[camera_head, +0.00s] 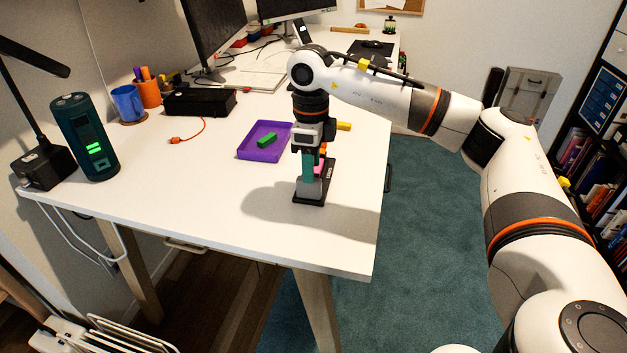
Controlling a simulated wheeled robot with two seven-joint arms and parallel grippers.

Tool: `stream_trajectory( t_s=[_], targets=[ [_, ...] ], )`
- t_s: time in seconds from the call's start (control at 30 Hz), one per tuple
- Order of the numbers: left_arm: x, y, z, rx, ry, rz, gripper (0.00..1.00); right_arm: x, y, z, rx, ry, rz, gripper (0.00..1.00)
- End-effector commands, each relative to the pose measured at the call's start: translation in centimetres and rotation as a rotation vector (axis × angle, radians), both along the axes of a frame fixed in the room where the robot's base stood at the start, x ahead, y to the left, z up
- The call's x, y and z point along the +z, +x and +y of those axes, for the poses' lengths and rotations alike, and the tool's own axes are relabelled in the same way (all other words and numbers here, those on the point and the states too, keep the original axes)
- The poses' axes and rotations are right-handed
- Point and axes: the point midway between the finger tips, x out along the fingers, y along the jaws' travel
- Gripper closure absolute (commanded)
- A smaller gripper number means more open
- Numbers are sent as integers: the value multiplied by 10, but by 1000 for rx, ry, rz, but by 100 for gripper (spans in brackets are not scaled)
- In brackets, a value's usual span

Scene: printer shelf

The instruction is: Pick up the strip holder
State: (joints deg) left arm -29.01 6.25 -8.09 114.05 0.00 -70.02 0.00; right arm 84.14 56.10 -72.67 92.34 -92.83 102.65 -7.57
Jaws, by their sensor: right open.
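The strip holder (327,178) is a small dark stand with a flat base, standing upright near the right front part of the white table (180,217). Small coloured pieces, pink and orange among them, show at it. My right gripper (307,172) points straight down over the holder, with its fingers at the holder's upper part. The gripper is open. The fingers and the holder overlap in the picture, so I cannot tell whether they touch. My left gripper is out of view.
A purple tray (249,154) with a green block (267,140) lies just left of the holder. A dark green cylinder (84,140), blue mug (128,103), orange pen cup (147,93) and black box (199,103) stand farther left. The table's front middle is clear.

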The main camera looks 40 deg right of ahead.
Motion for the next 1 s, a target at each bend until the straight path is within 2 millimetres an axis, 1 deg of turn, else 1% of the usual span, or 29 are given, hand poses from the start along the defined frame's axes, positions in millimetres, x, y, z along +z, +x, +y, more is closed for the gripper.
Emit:
stream_trajectory(
  t_s=[0.17,0.3,0.43,0.53,0.73,0.77,1.0],
  targets=[
    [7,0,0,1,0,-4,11,-14,0,1,1,-1,1,55],
    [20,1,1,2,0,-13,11,-36,0,5,1,-1,1,55],
    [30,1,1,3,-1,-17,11,-52,0,5,0,1,1,55],
    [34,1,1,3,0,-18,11,-57,0,5,0,1,-1,55],
    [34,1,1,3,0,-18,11,-57,1,5,1,1,-1,55],
    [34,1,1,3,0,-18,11,-57,1,5,1,1,-1,56],
    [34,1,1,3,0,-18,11,-57,1,5,1,1,-1,95]
  ],
)
